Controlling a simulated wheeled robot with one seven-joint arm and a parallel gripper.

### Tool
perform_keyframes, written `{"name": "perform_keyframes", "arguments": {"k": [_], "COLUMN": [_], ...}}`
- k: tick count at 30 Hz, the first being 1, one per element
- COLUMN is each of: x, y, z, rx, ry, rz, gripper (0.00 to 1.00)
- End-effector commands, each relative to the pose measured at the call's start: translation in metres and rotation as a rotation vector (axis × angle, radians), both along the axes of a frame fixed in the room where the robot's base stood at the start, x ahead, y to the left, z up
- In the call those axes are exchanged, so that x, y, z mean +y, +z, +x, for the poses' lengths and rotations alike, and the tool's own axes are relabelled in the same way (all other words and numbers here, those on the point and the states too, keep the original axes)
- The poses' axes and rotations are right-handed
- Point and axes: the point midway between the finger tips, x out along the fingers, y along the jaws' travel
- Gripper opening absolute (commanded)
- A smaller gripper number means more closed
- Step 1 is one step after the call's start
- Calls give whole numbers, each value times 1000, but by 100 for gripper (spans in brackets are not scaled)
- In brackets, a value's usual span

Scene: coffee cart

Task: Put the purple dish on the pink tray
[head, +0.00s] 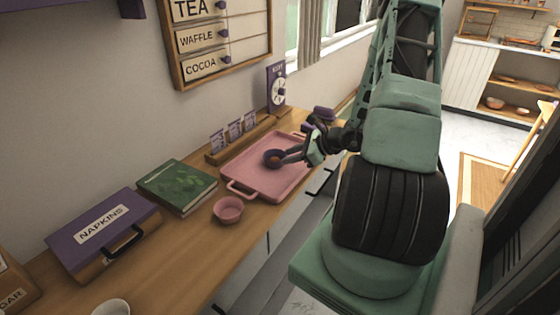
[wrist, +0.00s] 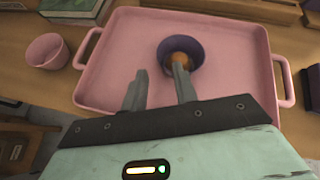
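The purple dish (head: 273,158) sits on the pink tray (head: 262,187), toward its middle, with something orange inside it. In the wrist view the dish (wrist: 184,44) appears upright on the bare floor of the tray (wrist: 115,50), right of centre. My gripper (wrist: 160,75) is open, its two fingers clearly apart. The right finger overlaps the dish's near rim in the picture; the left finger is off to the left of the dish. I cannot tell whether the right finger touches the dish. The finger hides part of the near rim.
A pink cup (head: 228,210) stands on the wooden counter (head: 190,255) beside the tray's handle. A green book (head: 177,186), a purple napkin box (head: 103,232) and a card rack (head: 240,140) line the wall side. A white cup (head: 111,307) is at the near edge.

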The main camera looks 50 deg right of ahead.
Motion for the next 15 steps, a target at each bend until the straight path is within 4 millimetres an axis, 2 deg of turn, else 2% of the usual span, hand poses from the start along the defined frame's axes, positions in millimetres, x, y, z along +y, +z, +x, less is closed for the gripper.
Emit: {"name": "perform_keyframes", "arguments": {"k": [6, 15], "x": [-10, -13], "y": [21, 30], "z": [-32, -47], "rx": [-1, 0], "ry": [-2, 1], "rz": [-3, 0], "gripper": [29, 29]}}
